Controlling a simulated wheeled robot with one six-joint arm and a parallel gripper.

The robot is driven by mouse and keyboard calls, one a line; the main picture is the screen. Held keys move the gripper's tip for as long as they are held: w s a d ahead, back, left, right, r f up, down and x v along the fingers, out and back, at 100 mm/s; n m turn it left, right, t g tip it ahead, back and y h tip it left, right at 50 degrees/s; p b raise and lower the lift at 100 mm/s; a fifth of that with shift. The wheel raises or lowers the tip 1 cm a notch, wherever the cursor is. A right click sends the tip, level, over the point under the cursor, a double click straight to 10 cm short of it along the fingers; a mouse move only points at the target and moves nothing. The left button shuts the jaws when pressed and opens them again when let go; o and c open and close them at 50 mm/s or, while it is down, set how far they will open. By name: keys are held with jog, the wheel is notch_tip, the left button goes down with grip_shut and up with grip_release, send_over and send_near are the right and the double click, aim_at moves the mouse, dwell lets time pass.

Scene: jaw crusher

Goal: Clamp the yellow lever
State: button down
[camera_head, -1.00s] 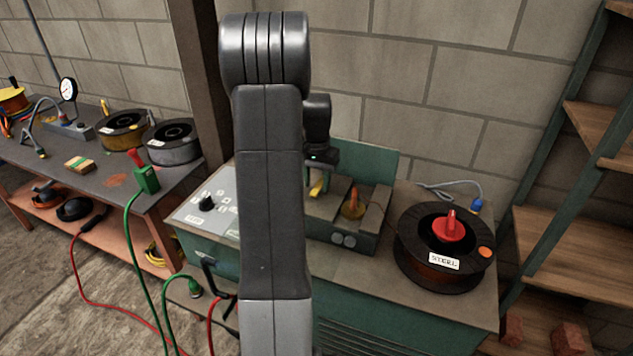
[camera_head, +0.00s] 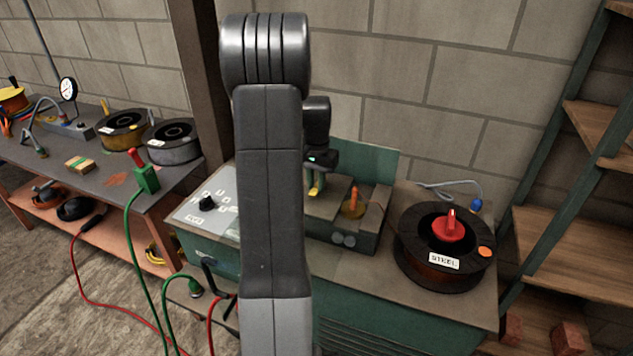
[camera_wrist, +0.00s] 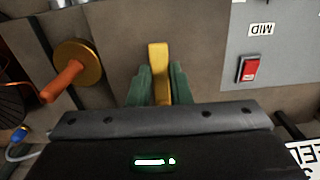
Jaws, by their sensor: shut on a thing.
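The yellow lever (camera_wrist: 158,62) stands out from a grey-brown machine face in the wrist view. My gripper (camera_wrist: 158,85) has its two green fingers on either side of the lever, shut on it. In the head view my gripper (camera_head: 315,180) is over the machine, partly hidden by my arm, and the yellow lever (camera_head: 315,192) shows as a small yellow tip below it. How firmly the fingers press cannot be seen.
An orange lever on a brass disc (camera_wrist: 74,72) is beside the yellow one. A red switch (camera_wrist: 249,69) sits on the grey panel at the right. In the head view, a black spool with a red knob (camera_head: 425,265) stands at the right and a teal plate (camera_head: 370,165) behind the machine.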

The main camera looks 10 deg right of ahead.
jog(key=m, duration=0.1)
jog(key=w+a+m, duration=0.1)
jog(key=m, duration=0.1)
jog(key=m+p, duration=0.1)
jog(key=m, duration=0.1)
jog(key=shift+w+a, duration=0.25)
jog(key=shift+w, duration=0.1)
jog(key=m, duration=0.2)
jog(key=w+m, duration=0.2)
jog(key=m, duration=0.1)
jog(key=shift+w+a+r+m+p, duration=0.1)
jog(key=shift+w+a+m+p, duration=0.05)
jog(key=shift+a+m+p, duration=0.2)
jog(key=m, duration=0.1)
jog(key=w+m, duration=0.1)
jog(key=m, duration=0.1)
jog(key=shift+w+d, duration=0.2)
jog(key=shift+w, duration=0.05)
jog(key=shift+w+d+m+p, duration=0.15)
jog(key=shift+w+m+p, duration=0.15)
jog(key=shift+m, duration=0.7)
jog(key=shift+w+d+m+p, duration=0.15)
jog(key=shift+w+m, duration=0.25)
jog(key=shift+m, duration=0.55)
jog(key=c, duration=1.3)
grip_release()
notch_tip(320, 180, up, 14)
jog(key=shift+f+b, duration=0.15)
jog(key=shift+b, duration=0.25)
